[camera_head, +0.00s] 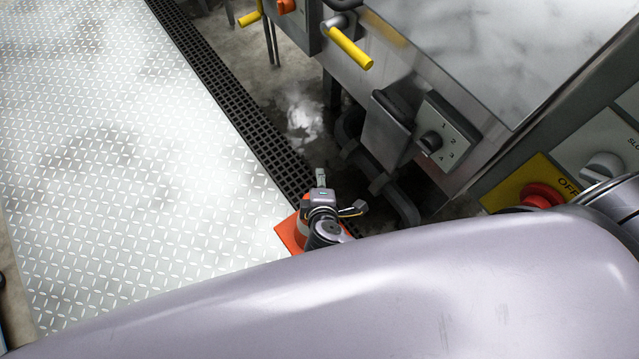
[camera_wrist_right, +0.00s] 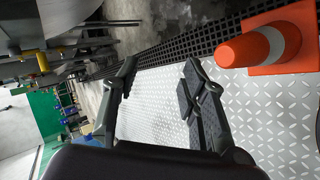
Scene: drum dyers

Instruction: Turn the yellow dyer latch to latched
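A yellow bar handle (camera_head: 350,47) on a dark grey pivot sticks out from the front of the steel machine at the top. A second yellow handle (camera_head: 249,18) shows farther left, partly cut off by the top edge. I cannot tell which of them is the task's latch, or its setting. My right gripper (camera_head: 341,190) is well below both handles, over the floor grating, apart from everything. Its fingers are spread and empty; the right wrist view also shows this gripper (camera_wrist_right: 160,70) open. A small yellow part (camera_wrist_right: 43,62) shows at the upper left there. My left gripper is out of view.
An orange cone (camera_head: 290,236) stands beside my right gripper. A dial box (camera_head: 447,135) and dark pipes (camera_head: 400,200) lie to its right. A yellow panel with a red button (camera_head: 541,195) is farther right. The tread-plate floor (camera_head: 140,150) at left is clear.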

